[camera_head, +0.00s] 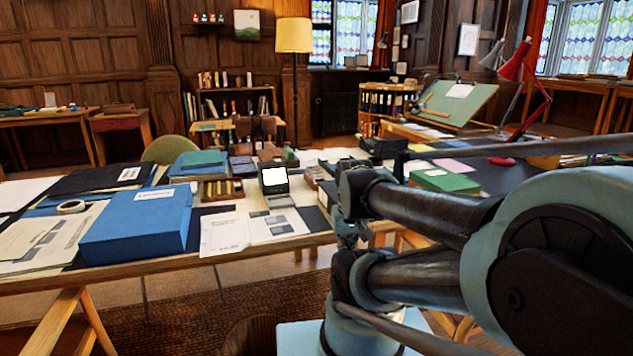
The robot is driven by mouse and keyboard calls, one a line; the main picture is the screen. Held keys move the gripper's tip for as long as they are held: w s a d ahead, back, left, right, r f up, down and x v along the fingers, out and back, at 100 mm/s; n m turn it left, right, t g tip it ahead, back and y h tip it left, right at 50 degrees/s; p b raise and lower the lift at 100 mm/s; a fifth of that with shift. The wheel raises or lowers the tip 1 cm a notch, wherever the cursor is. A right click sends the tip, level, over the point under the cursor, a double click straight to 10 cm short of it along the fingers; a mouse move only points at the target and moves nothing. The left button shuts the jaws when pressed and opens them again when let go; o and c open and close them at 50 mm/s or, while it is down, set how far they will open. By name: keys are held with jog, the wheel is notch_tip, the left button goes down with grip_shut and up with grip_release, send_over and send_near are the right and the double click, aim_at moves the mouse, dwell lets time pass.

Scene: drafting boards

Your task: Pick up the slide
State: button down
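I cannot single out the slide for certain. A small dark device with a bright white screen (274,178) stands upright near the middle of the long table (240,252). Flat grey pieces (272,222) lie just in front of it on white sheets and are too small to identify. My arm comes in from the right and ends near the table's front edge. The blue-grey part at its end (350,232) may be my gripper, but its fingers cannot be made out. It is right of the device and appears apart from it.
A large blue box (140,224) stands on the table's left part, with folders and papers around it. A wooden tray (222,190) lies left of the device. A green box (444,181) and a red lamp (518,62) are at the right. Printed sheets (224,234) lie at the front edge.

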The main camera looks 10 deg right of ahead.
jog(key=c, duration=2.1)
grip_release()
jog(key=shift+s+r, duration=0.1)
jog(key=shift+o, duration=0.2)
notch_tip(320, 180, up, 21)
jog(key=n+g, duration=0.2)
jog(key=n, duration=1.8)
send_over(317, 172)
notch_tip(317, 172, down, 17)
jog(key=shift+f, duration=0.1)
